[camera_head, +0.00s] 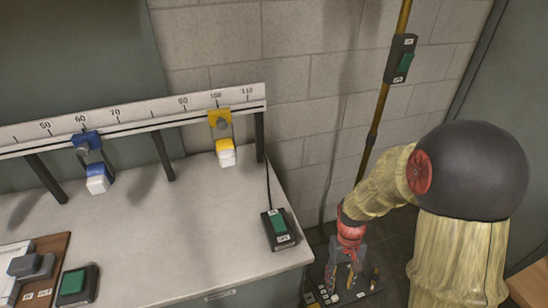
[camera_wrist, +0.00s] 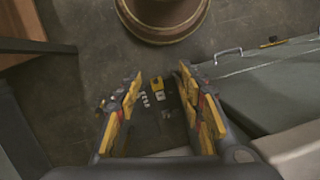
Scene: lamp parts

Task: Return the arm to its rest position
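My gripper (camera_head: 343,278) hangs low at the right of the bench in the head view, pointing down. In the wrist view its two yellow-and-black fingers (camera_wrist: 157,95) are spread apart with nothing held between them. Below it lies a dark plate (camera_head: 355,294) with small labelled parts. It also shows between the fingers in the wrist view, with a yellow piece (camera_wrist: 157,84) and small white labels. My arm reaches in from the right in the head view.
A grey bench (camera_head: 190,240) stands at left, bearing a ruled rail (camera_head: 140,112) with blue (camera_head: 87,140) and yellow (camera_head: 221,119) clamps and a green switch box (camera_head: 279,229). A brass pole (camera_head: 383,95) with a switch stands behind. A round brown base (camera_wrist: 165,30) stands on the floor.

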